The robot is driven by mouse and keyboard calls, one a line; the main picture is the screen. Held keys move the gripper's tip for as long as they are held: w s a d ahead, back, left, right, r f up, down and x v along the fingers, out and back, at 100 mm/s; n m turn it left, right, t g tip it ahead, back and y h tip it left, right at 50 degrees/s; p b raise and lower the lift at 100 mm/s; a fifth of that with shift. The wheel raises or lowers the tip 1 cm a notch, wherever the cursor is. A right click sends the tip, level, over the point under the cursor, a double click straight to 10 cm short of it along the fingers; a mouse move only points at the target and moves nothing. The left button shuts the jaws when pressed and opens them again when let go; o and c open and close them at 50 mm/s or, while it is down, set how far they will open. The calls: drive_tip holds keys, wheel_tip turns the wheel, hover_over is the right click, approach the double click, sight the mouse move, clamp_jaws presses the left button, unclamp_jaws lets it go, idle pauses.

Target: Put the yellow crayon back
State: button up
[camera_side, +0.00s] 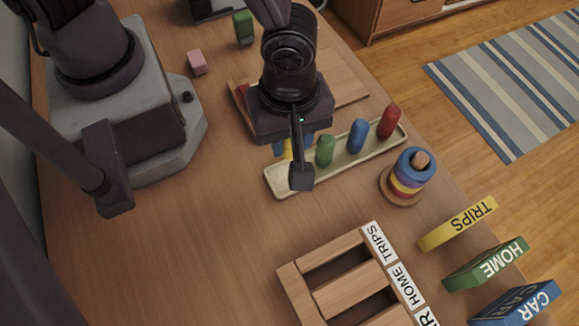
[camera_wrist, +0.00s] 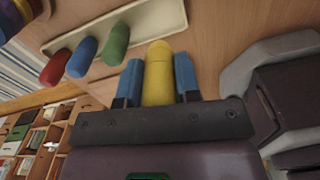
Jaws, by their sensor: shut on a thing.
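The yellow crayon (camera_wrist: 158,76) is between the two blue finger pads of my gripper (camera_wrist: 158,80), which is shut on it. In the side view only a sliver of yellow (camera_side: 287,150) shows behind my wrist, with my gripper (camera_side: 293,146) at the near-left part of the cream tray (camera_side: 276,183). The tray holds a green crayon (camera_side: 325,151), a blue crayon (camera_side: 357,136) and a red crayon (camera_side: 389,122) standing in a row. The tray's end beyond the green crayon looks bare in the wrist view. My wrist partly hides that end in the side view.
A ring stacker (camera_side: 409,175) stands right of the tray. A wooden slotted rack (camera_side: 350,284) with labels is in front, with yellow, green and blue labelled blocks (camera_side: 485,262) at right. A pink cube (camera_side: 197,63) and green block (camera_side: 243,28) are behind. The front-left table is clear.

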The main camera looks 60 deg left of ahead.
drive_tip(key=shift+d+f+n, duration=0.1)
drive_tip(key=shift+n, duration=0.6)
drive_tip(key=shift+f, duration=3.95)
drive_tip(key=shift+f, duration=0.1)
drive_tip(key=o, duration=0.9)
